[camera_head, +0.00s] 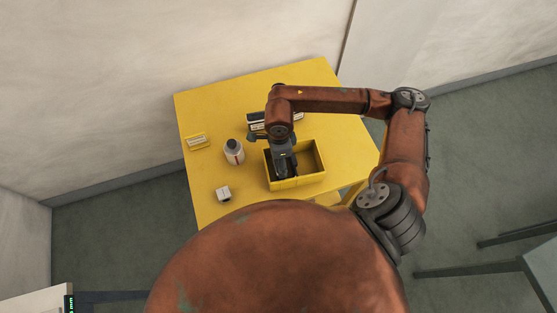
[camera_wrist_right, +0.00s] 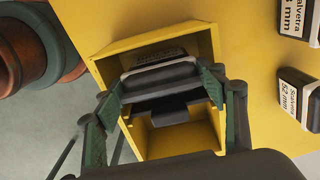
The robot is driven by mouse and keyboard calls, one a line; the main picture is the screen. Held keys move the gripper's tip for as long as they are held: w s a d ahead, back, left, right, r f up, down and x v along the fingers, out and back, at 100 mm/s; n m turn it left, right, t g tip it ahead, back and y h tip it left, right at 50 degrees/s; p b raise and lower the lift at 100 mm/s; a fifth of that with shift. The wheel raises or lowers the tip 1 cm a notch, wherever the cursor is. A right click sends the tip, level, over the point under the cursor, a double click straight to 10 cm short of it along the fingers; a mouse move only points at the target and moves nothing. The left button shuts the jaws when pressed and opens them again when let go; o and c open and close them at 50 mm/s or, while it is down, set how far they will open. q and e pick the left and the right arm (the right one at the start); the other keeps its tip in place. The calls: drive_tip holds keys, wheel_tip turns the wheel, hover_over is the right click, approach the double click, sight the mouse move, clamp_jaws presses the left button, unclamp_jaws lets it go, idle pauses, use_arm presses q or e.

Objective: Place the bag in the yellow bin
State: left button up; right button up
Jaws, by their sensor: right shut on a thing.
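The yellow bin (camera_head: 316,177) stands on the yellow table, open at the top. It also shows in the wrist view (camera_wrist_right: 206,42). My right gripper (camera_head: 284,170) points down into the left part of the bin. In the wrist view its green-padded fingers (camera_wrist_right: 160,95) are shut on a dark thing with a pale grey band (camera_wrist_right: 160,76), which I take to be the bag. It lies within the bin's outline; whether it touches the floor I cannot tell. The gripper mostly hides it in the head view. My left gripper is not in view.
Dark labelled boxes (camera_wrist_right: 300,98) lie beside the bin in the wrist view.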

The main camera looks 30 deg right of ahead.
drive_tip(key=o, duration=1)
drive_tip(key=shift+o, duration=0.2)
wheel_tip(320, 180, up, 12)
drive_tip(key=shift+p, duration=0.3)
drive_tip(key=shift+r, duration=0.1)
